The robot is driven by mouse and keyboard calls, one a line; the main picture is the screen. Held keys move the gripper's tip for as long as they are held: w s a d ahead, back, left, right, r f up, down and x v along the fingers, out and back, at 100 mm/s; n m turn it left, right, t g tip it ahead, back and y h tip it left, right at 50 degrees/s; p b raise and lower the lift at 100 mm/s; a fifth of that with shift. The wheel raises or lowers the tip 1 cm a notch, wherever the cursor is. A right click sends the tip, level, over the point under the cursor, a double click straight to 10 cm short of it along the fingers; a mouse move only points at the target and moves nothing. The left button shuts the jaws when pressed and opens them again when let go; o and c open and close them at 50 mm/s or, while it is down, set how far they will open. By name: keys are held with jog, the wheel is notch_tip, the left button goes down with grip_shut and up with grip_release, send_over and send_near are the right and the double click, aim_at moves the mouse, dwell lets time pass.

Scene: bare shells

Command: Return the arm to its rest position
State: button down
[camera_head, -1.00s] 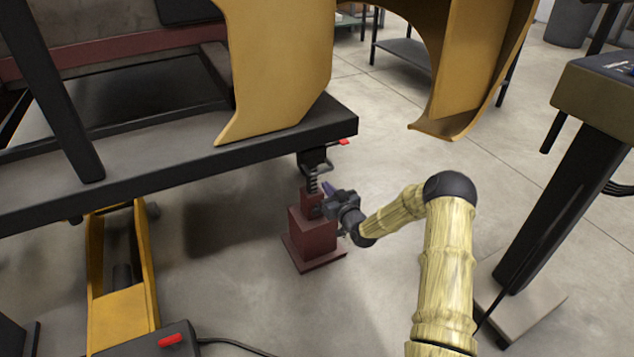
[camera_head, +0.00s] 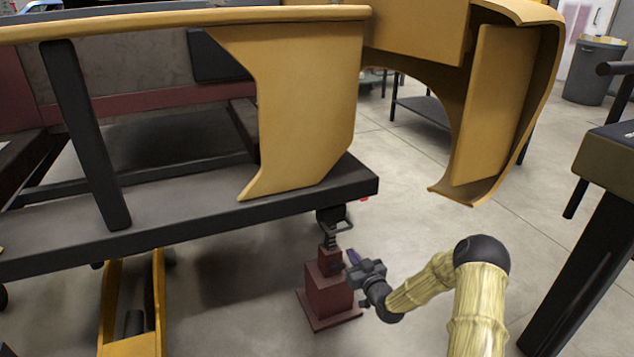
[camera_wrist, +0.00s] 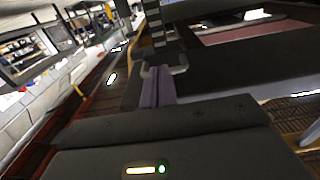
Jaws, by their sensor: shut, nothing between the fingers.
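My gripper (camera_head: 354,258) is at the end of my straw-coloured arm, low in the middle of the head view. It is close beside a dark red jack-like stand (camera_head: 328,291) on the floor, to the right of its upper part. I cannot tell whether it touches the stand. Its fingers are together with nothing seen between them. In the wrist view the purple-grey fingers (camera_wrist: 158,88) lie side by side, with a grey handle-like bar just beyond them.
A dark-framed table (camera_head: 200,215) with yellow curved shells (camera_head: 300,110) stands above and left of the stand. A yellow support (camera_head: 135,310) is under it. A dark post with a console (camera_head: 590,200) stands at right. Open floor lies between.

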jog(key=s+a+r+n+g+h+p, duration=0.1)
jog(key=s+a+r+g+h+p, duration=0.15)
jog(key=s+r+g+p, duration=0.4)
jog(key=s+r+m+g+h+p, duration=0.1)
jog(key=s+r+m+g+p, duration=0.15)
jog(key=s+r, duration=0.55)
jog(key=s+r+m+g+h+p, duration=0.1)
jog(key=s+r+g, duration=0.3)
jog(key=s, duration=0.8)
jog(key=s+r+m+g+h+p, duration=0.1)
jog(key=s+r+g, duration=0.1)
jog(key=s+r, duration=0.65)
notch_tip(320, 180, up, 36)
jog(key=p, duration=3.7)
jog(key=shift+s+d+f+p, duration=0.25)
jog(key=shift+s+d+p, duration=0.05)
jog(key=shift+d, duration=0.15)
